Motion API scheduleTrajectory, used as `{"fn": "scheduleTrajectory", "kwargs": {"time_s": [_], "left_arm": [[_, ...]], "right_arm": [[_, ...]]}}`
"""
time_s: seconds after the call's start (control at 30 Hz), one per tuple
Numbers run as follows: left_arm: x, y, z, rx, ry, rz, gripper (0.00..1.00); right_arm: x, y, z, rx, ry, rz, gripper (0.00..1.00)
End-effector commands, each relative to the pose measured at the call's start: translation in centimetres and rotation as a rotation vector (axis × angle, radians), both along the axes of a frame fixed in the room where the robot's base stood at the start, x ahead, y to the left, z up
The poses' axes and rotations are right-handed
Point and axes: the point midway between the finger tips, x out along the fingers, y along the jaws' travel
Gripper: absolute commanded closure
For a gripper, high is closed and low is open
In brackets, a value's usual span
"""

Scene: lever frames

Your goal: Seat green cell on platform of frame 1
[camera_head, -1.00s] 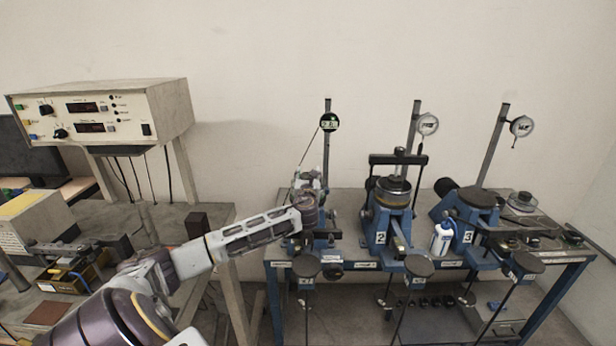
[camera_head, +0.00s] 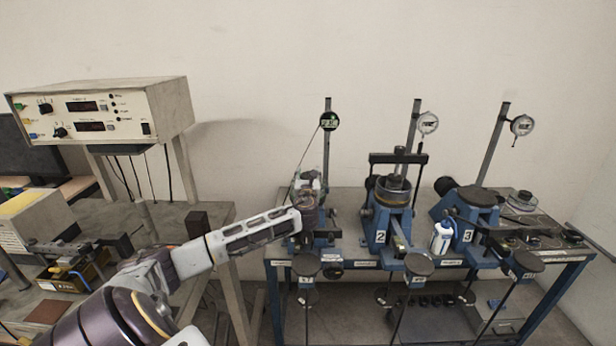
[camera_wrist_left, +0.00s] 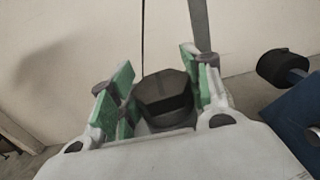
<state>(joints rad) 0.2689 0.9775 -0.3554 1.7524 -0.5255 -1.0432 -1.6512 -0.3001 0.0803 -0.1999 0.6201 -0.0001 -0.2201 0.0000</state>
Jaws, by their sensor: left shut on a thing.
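My left gripper (camera_head: 309,180) is at frame 1, the leftmost frame on the blue table, below its green-faced dial gauge (camera_head: 328,121). In the left wrist view, the fingers (camera_wrist_left: 160,85) stand on both sides of a dark, many-sided top (camera_wrist_left: 166,95), which I take to be the top of the green cell. Green surfaces show along both fingers; I cannot tell whether any belong to the cell. My wrist and gripper hide most of frame 1, including its platform, so I cannot tell whether the cell touches it. My right gripper is out of view.
Blue frame 2 (camera_head: 381,226) stands right of frame 1, and frame 3 (camera_head: 467,229) farther right. A white bottle (camera_head: 441,238) stands between them. Hanging weight pans (camera_head: 306,265) line the table's front.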

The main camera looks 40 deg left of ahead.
Motion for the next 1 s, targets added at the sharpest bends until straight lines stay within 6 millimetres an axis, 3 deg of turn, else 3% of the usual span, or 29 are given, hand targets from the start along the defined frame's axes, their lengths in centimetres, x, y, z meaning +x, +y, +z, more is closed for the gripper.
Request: {"fn": "scheduleTrajectory", "kwargs": {"time_s": [0.47, 0.5, 0.7, 1.0], "left_arm": [[0.03, 0.04, 0.14, 0.002, -0.006, 0.0, 1.0], [0.03, 0.04, 0.14, 0.002, -0.006, 0.0, 0.49], [0.02, 0.03, -0.01, 0.001, -0.003, 0.0, 0.27], [-0.03, -0.04, -0.5, -0.002, 0.004, 0.0, 0.27]], "right_arm": [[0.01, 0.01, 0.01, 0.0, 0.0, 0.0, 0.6], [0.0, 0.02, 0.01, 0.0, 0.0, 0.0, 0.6], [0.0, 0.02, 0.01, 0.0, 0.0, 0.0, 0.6], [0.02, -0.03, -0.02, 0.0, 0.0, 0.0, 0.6]]}}
